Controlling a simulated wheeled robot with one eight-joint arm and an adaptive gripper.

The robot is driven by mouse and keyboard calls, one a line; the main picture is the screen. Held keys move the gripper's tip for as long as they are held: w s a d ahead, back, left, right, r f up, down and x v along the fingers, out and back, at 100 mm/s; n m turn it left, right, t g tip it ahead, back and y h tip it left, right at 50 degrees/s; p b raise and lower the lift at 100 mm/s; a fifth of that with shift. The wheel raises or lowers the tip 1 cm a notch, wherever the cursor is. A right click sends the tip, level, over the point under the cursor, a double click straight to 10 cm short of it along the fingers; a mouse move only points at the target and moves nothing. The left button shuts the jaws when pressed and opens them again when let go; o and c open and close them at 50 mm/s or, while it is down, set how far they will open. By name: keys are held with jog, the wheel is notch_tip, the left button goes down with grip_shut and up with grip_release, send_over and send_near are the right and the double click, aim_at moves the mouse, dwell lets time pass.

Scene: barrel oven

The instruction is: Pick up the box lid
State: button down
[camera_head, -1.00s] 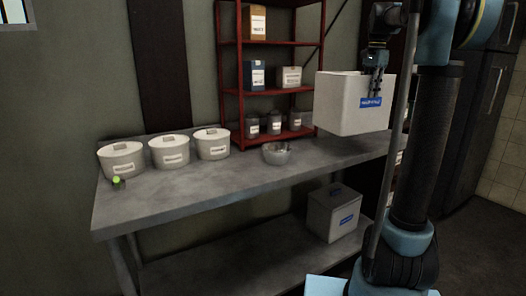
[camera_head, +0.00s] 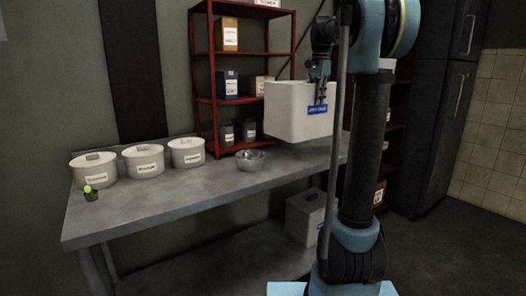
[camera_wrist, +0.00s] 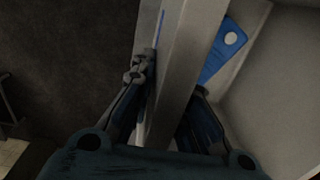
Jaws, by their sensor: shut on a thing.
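My gripper (camera_head: 318,84) is shut on the near wall of a white box-shaped container (camera_head: 285,115) with a blue label. It holds the container at the right end of the table, overlapping the tabletop in the picture; I cannot tell the gap beneath. In the wrist view, my fingers (camera_wrist: 172,105) straddle a pale wall (camera_wrist: 185,70), with a hollow interior to the right. No separate lid is clearly distinguishable. A similar white box (camera_head: 303,220) with a blue label stands on the lower shelf, partly hidden by my arm.
A metal bowl (camera_head: 250,160) sits near the middle. A red shelf (camera_head: 245,101) holds boxes and jars. Dark cabinets stand at right.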

send_over(315, 134)
jog(key=w, duration=0.1)
jog(key=shift+f, duration=4.9)
jog(key=c, duration=1.6)
grip_release()
jog(key=shift+o, duration=0.2)
notch_tip(315, 134, up, 12)
jog(key=s+f+n, duration=0.2)
jog(key=s+f, duration=0.5)
jog(key=s, duration=0.3)
jog(key=s+f+n+t, duration=0.1)
jog(key=s+f+n, duration=0.2)
jog(key=s+f, duration=0.4)
jog(key=s, duration=0.3)
jog(key=shift+s+d+f+n, duration=0.15)
jog(key=shift+s+f+n, duration=0.05)
jog(key=shift+f+n, duration=0.1)
jog(key=shift+o, duration=0.2)
jog(key=s+f+n, duration=0.2)
jog(key=s+f, duration=0.6)
jog(key=f, duration=0.3)
jog(key=s+f+n+t, duration=0.1)
jog(key=s+f+n, duration=0.2)
jog(key=s+f, duration=0.6)
notch_tip(315, 134, down, 3)
jog(key=shift+s+f, duration=0.1)
jog(key=shift+s, duration=0.15)
